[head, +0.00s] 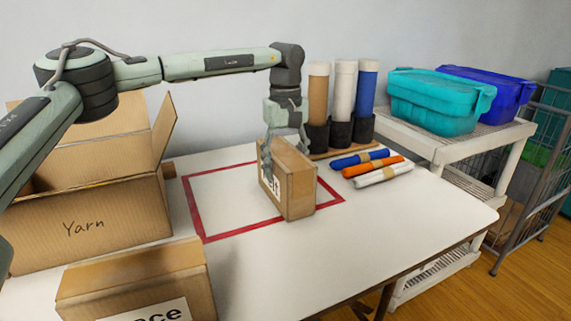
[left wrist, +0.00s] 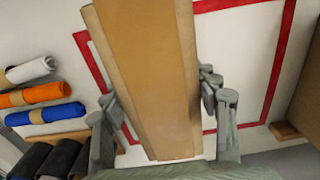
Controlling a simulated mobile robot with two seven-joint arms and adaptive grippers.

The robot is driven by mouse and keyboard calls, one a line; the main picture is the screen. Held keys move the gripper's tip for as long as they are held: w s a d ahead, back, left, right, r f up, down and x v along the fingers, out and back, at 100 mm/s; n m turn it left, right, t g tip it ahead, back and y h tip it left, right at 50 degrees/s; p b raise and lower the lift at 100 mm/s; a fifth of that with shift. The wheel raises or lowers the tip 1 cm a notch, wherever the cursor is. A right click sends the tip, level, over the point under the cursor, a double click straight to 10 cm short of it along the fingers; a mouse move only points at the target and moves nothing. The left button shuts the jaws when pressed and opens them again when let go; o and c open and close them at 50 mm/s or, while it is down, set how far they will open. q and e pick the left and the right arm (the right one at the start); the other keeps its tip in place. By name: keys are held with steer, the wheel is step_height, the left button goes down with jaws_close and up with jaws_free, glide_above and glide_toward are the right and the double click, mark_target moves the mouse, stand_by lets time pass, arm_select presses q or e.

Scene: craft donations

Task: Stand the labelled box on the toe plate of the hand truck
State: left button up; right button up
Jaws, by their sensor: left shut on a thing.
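A narrow brown cardboard box (head: 297,190) with a white label, its lettering partly hidden and ending in "lt", is upright at the right part of the red taped rectangle on the white table. My left gripper (head: 283,140) comes from above and is shut on this box, with fingers on both sides. The left wrist view shows the box (left wrist: 150,70) from above between the fingers of the left gripper (left wrist: 165,105). I cannot tell whether its base touches the table. I cannot make out a hand truck or toe plate. My right gripper is not in view.
An open "Yarn" box (head: 110,235) and another labelled box (head: 140,280) stand left. Rolls (head: 370,172) and upright tubes (head: 343,95) are behind and right of the held box. A shelf cart (head: 455,145) with bins and a wire-sided frame (head: 540,150) stand right. The front-right tabletop is clear.

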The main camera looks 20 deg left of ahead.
arm_select(q)
steer(key=shift+f, duration=0.15)
steer(key=o, duration=1.5)
steer(key=shift+c, duration=0.2)
